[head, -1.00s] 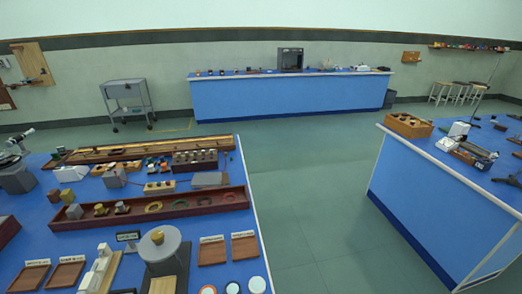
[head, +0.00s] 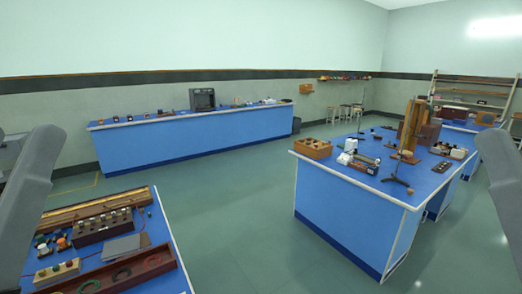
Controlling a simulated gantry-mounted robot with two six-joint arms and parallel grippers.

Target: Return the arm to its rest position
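Grey links of my own arms show at the left and right edges of the head view. The one at the left edge slants up over the near left bench (head: 180,265). The one at the right edge stands in front of the floor and the far right benches. Neither gripper's fingers are in view, so I cannot see whether they hold anything.
The near left bench carries a long wooden rail (head: 100,208), a dark block of cylinders (head: 102,228) and a red-brown tray (head: 130,272). A right bench (head: 345,215) holds a wooden box (head: 313,148) and a stand. A long blue bench (head: 190,135) lines the back wall. Green floor (head: 235,190) between them is clear.

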